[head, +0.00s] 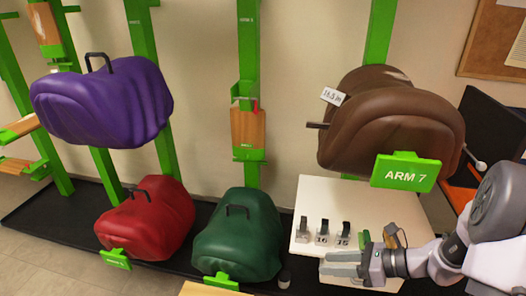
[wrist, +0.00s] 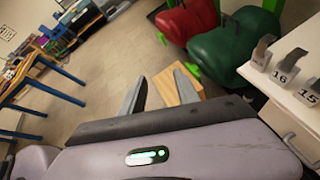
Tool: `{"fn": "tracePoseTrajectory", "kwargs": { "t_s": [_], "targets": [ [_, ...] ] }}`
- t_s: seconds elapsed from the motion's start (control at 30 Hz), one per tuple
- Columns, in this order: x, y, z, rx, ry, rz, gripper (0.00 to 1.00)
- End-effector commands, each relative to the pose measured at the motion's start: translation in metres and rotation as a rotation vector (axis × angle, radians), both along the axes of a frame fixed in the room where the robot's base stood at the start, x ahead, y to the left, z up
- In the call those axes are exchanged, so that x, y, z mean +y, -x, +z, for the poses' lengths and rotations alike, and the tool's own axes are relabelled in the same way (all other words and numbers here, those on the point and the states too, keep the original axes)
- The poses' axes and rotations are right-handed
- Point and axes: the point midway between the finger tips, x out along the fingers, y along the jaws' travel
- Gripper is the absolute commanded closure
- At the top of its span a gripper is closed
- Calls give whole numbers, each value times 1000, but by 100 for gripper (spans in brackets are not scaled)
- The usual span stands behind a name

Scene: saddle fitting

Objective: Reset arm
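My gripper (head: 328,264) is at the lower right of the head view, at the front of the white table, with its fingers pointing left. In the wrist view my gripper's two fingers (wrist: 158,84) stand apart with nothing held between them. A wooden surface (wrist: 178,87) shows beyond the fingers, at a lower level. My arm comes in from the right edge of the head view. In the head view I cannot tell whether the gripper touches the table.
The white table (head: 375,200) bears several dark gauges (head: 322,230), two marked 16 and 15. Above it a brown saddle (head: 385,125) hangs at the ARM 7 sign (head: 406,174). Purple (head: 105,103), red (head: 148,220) and green (head: 238,238) saddles are left. Open floor shows in the wrist view.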

Motion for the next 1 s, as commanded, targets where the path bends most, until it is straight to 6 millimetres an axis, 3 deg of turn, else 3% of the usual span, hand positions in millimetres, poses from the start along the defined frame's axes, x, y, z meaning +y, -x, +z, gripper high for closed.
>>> {"fn": "tracePoseTrajectory", "kwargs": {
  "t_s": [0.03, 0.1, 0.2, 0.3, 0.4, 0.6, 1.0],
  "targets": [
    [29, 15, 33, -92, 146, 166, 62],
    [60, 46, 68, -229, 360, 401, 62],
    [89, 95, 106, -450, 661, 718, 62],
    [99, 136, 132, -682, 948, 984, 62],
    [99, 163, 150, -876, 1179, 1169, 62],
    [95, 182, 165, -1057, 1400, 1309, 62],
    [94, 182, 166, -1061, 1407, 1311, 62]
  ]
}}
